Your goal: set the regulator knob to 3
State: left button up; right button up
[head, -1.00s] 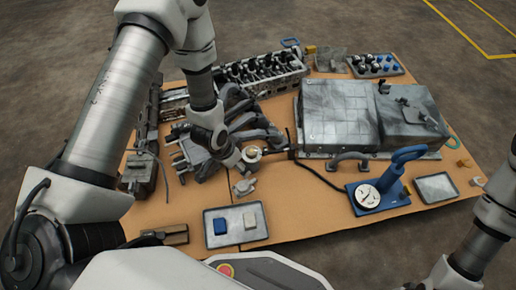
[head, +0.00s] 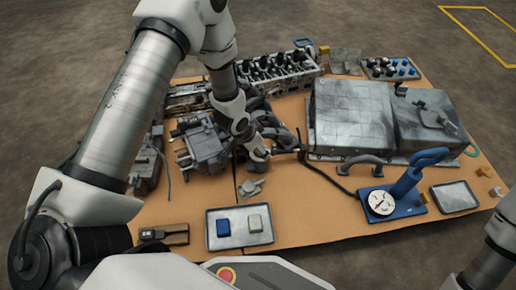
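My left arm reaches in from the left over the engine parts. Its gripper (head: 262,161) is low over the table, beside the grey manifold pipes (head: 268,125). It is small and dark here, so I cannot tell whether the fingers are open or shut, or whether they touch anything. I cannot make out a regulator knob with certainty; whatever lies under the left gripper is hidden. A blue hand pump (head: 407,182) with a white round dial (head: 382,203) stands at the right front. My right arm shows at the lower right edge; its gripper is out of view.
A small grey metal part (head: 251,188) lies just in front of the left gripper. A metal tray (head: 241,239) holds a blue and a pale block. A large grey case (head: 352,115) stands behind right, with a black hose before it. An empty tray (head: 455,197) lies at the right.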

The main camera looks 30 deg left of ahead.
pick_arm(q)
jog(key=c, duration=1)
jog(key=shift+s+d+r+n+y+p, duration=0.1)
jog(key=shift+r+n+y+p, duration=0.15)
jog(key=shift+n+p, duration=0.65)
jog(key=n+y+p, duration=0.1)
jog(key=n+p, duration=0.1)
jog(key=p, duration=0.2)
jog(key=shift+d+n, duration=0.1)
jog(key=shift+n, duration=0.2)
jog(key=shift+n+y+p, duration=0.55)
jog(key=shift+n+p, duration=0.45)
jog(key=shift+n, duration=0.2)
jog(key=shift+d+f+n+y+p, duration=0.15)
jog(key=shift+n+y+p, duration=0.25)
jog(key=shift+n+p, duration=0.5)
jog(key=shift+f, duration=0.1)
